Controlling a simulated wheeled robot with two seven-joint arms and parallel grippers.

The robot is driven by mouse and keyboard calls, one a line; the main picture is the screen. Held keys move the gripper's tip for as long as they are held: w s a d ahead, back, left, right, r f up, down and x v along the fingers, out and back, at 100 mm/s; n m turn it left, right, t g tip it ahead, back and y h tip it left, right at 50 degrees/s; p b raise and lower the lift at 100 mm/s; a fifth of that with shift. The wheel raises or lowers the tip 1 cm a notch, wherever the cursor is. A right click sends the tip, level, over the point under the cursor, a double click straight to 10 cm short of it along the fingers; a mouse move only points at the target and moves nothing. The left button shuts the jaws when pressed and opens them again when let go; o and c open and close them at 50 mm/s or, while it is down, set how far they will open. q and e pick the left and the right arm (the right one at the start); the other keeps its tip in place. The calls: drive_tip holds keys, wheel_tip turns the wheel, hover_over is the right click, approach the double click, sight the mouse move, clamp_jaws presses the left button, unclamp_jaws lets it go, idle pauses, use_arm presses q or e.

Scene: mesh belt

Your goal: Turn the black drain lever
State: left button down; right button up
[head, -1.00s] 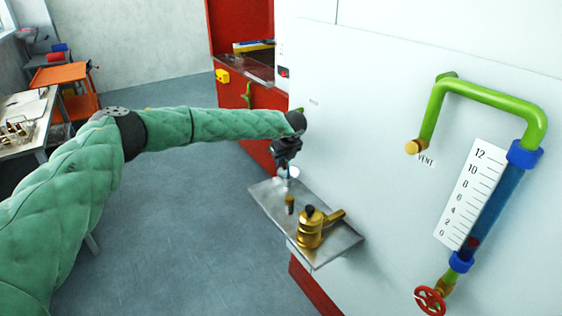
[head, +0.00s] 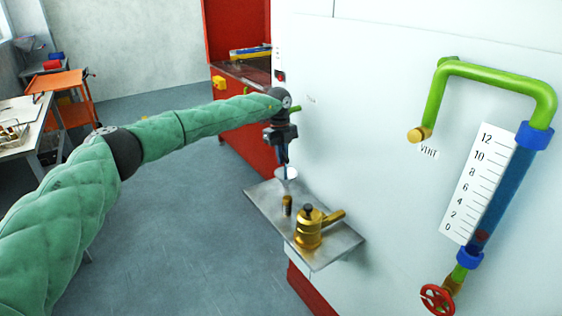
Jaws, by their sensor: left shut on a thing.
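I cannot pick out a black lever for certain in the head view. A red handwheel (head: 437,299) sits at the lower end of the sight tube (head: 503,187), on a brass fitting. My left gripper (head: 284,160) points down above the far part of the metal shelf (head: 332,250). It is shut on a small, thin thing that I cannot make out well. A small white round thing (head: 288,174) is just below it; I cannot tell whether they touch. My right gripper is not in view.
A brass pot (head: 309,231) with a black knob and side handle stands on the shelf beside a small brass cylinder (head: 287,205). A green vent pipe (head: 490,76) and a scale (head: 478,185) are on the white wall. A red cabinet (head: 245,140) stands behind. The left floor is clear.

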use_arm(q)
drive_tip(key=shift+s+r+g+h, duration=0.1)
drive_tip(key=shift+r+g+h, duration=0.3)
drive_tip(key=shift+g, duration=0.1)
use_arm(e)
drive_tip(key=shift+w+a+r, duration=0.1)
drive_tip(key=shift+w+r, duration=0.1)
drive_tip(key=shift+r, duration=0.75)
use_arm(q)
drive_tip(key=c, duration=1.5)
unclamp_jaws()
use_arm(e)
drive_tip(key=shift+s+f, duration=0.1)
